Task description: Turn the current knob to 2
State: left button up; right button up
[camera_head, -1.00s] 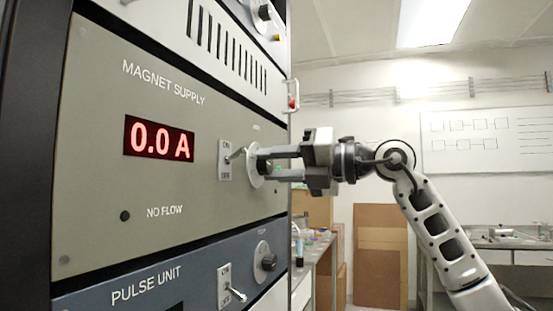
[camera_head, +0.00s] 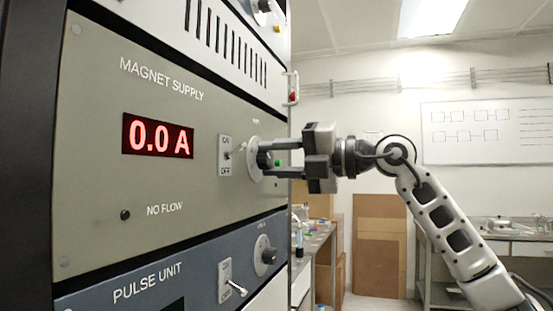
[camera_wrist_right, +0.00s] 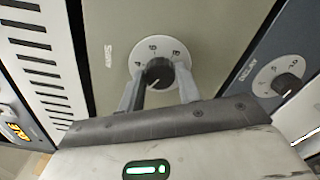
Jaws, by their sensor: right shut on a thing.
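The current knob (camera_wrist_right: 158,73) is a black knob on a white numbered dial (camera_wrist_right: 175,52) on the grey magnet supply panel (camera_head: 90,190). In the head view the dial (camera_head: 255,172) is partly hidden by my gripper. My right gripper (camera_head: 270,158) comes in from the right with its fingers closed around the knob, one finger on each side, as the right wrist view also shows (camera_wrist_right: 160,88). The red display (camera_head: 158,137) reads 0.0 A. My left gripper is not in view.
A small ON/OFF toggle switch (camera_head: 226,155) sits just left of the dial. Below is the blue pulse unit panel (camera_head: 150,278) with its own knob (camera_head: 268,256) and toggle (camera_head: 236,288). A bench (camera_head: 318,250) stands behind at right.

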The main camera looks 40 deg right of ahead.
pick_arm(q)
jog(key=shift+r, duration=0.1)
pick_arm(e)
jog(key=o, duration=1)
jog(key=shift+s+d+f+b, duration=0.15)
jog(key=shift+s+d+b, duration=0.25)
jog(key=shift+s, duration=0.1)
pick_arm(q)
jog(key=b, duration=0.2)
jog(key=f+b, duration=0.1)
jog(key=b, duration=0.1)
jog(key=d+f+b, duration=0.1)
jog(key=b, duration=0.1)
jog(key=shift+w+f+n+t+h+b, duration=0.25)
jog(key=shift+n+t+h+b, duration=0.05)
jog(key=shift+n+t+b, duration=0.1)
pick_arm(e)
jog(key=v, duration=1.4)
jog(key=shift+s, duration=0.4)
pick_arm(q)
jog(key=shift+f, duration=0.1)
pick_arm(e)
jog(key=shift+d, duration=0.1)
